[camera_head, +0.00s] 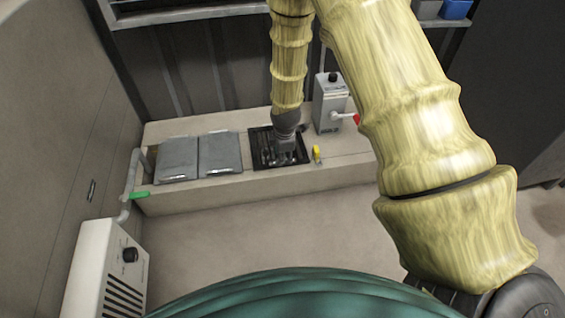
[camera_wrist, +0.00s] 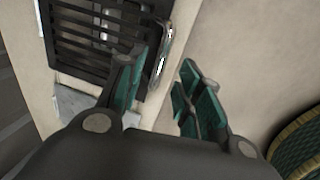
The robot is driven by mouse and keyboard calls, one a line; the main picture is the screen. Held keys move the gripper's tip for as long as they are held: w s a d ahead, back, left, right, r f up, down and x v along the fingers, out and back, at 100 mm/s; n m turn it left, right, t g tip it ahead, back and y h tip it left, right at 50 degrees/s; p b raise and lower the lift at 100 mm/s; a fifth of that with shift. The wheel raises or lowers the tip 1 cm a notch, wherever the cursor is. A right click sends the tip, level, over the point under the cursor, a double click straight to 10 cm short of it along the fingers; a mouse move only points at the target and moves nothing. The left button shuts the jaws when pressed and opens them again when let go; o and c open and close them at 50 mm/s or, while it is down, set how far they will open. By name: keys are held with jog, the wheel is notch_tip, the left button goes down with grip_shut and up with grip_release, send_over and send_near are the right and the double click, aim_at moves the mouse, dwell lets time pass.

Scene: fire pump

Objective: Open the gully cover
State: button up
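The gully cover is a black slatted grate (camera_head: 262,150) set in the top of a pale plinth, right of two grey lids. The grate also shows at upper left in the wrist view (camera_wrist: 85,42), with a shiny metal handle (camera_wrist: 162,50) along its edge. My gripper (camera_head: 287,158) is low over the grate's right part and hides some of it. In the wrist view my gripper (camera_wrist: 163,72) is open, with teal-padded fingers apart. The handle's near end appears between the fingertips; I cannot tell whether either finger touches it.
Two grey lids (camera_head: 199,156) lie left of the grate on the plinth (camera_head: 210,195). A grey box (camera_head: 330,103) with a red-tipped lever (camera_head: 345,117) stands to the right. A small yellow handle (camera_head: 317,153) is beside the grate. A pipe with a green handle (camera_head: 139,195) is at left.

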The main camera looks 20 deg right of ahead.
jog(key=shift+w+f+b, duration=0.15)
jog(key=shift+f+b, duration=0.15)
jog(key=shift+f, duration=0.5)
jog(key=shift+w+f+b, duration=0.1)
jog(key=shift+f+b, duration=0.15)
jog(key=shift+f, duration=0.55)
grip_shut()
